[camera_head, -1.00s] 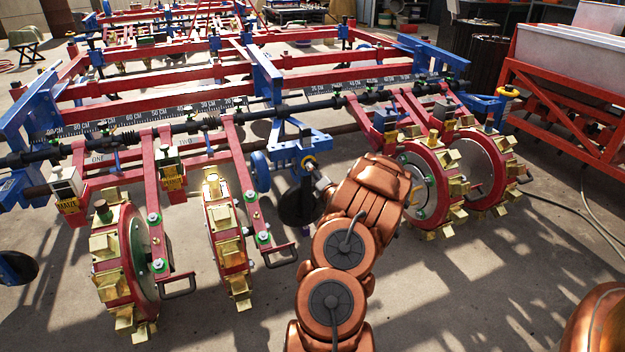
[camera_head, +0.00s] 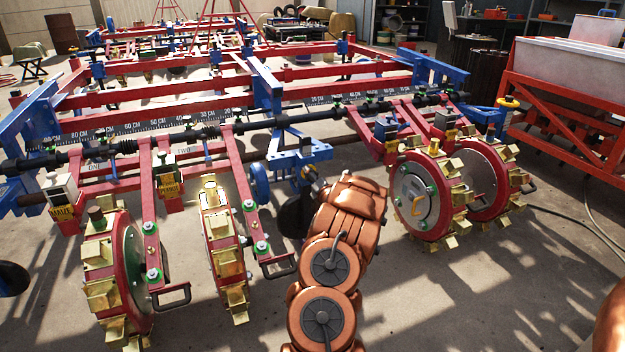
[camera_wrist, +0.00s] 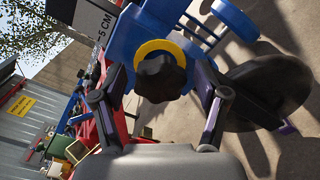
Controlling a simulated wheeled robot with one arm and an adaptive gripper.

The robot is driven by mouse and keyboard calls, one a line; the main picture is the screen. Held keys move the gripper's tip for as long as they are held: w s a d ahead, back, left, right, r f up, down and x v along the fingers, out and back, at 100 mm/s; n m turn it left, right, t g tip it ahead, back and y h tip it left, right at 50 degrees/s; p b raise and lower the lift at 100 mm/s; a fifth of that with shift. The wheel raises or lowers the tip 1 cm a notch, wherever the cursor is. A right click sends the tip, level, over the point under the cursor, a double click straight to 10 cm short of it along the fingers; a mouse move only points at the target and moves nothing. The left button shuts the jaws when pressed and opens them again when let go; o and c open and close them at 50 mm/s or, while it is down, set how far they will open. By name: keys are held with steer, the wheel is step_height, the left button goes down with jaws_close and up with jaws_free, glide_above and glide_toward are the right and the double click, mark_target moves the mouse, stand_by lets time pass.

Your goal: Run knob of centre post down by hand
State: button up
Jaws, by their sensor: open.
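The knob (camera_wrist: 161,78) is black and lobed, with a yellow ring behind it, on the blue centre post (camera_wrist: 152,28) in the wrist view. My gripper (camera_wrist: 160,88) is open, with one finger on each side of the knob. Gaps show between the knob and both fingers, so they do not appear to touch it. In the head view my gripper (camera_head: 311,176) is at the blue centre post (camera_head: 284,160), and the knob is largely hidden behind it and my arm.
Gold-cupped punch wheels stand left (camera_head: 122,262) and right (camera_head: 424,200) of my arm. A dark disc (camera_wrist: 262,92) is close to the right finger in the wrist view. A red frame with a pale hopper (camera_head: 565,70) stands at right. Floor in front is clear.

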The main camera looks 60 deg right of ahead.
steer(key=shift+w, duration=0.15)
steer(key=c, duration=1.2)
